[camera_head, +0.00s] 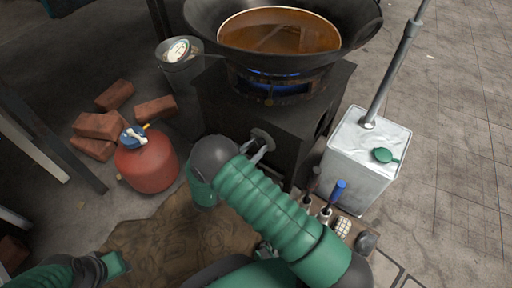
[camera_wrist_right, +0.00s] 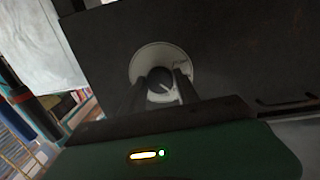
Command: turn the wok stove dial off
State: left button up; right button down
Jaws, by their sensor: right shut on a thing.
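The black wok stove (camera_head: 235,108) stands at the centre of the head view, with blue flame (camera_head: 262,73) showing under the wok (camera_head: 208,38). Its dial (camera_head: 262,136) is on the front face, partly hidden by my gripper. My right gripper (camera_head: 262,152) reaches the dial from the front. In the right wrist view the dial's pale round plate (camera_wrist_right: 142,58) surrounds a dark knob, and my gripper's two fingers (camera_wrist_right: 160,90) are shut on the knob from both sides. Part of my left arm shows at the bottom left of the head view, but its fingers do not show.
Brown liquid (camera_head: 285,33) fills the wok. A red gas bottle (camera_head: 148,165) and several bricks (camera_head: 97,126) lie left of the stove. A silver canister (camera_head: 358,165) with a tall pole is at the right. Paved floor (camera_head: 455,130) beyond it is clear.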

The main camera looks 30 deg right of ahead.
jog(key=shift+s+a+r+m+y+p, duration=0.1)
jog(key=shift+m+y+p, duration=0.05)
jog(key=shift+m+p, duration=1.7)
jog(key=shift+s+r+m+y+p, duration=0.1)
jog(key=shift+m+y+p, duration=0.05)
jog(key=shift+m+p, duration=1.65)
jog(key=shift+f+m, duration=0.1)
jog(key=shift+m, duration=0.25)
jog(key=c, duration=0.9)
grip_release()
jog(key=shift+w, duration=0.1)
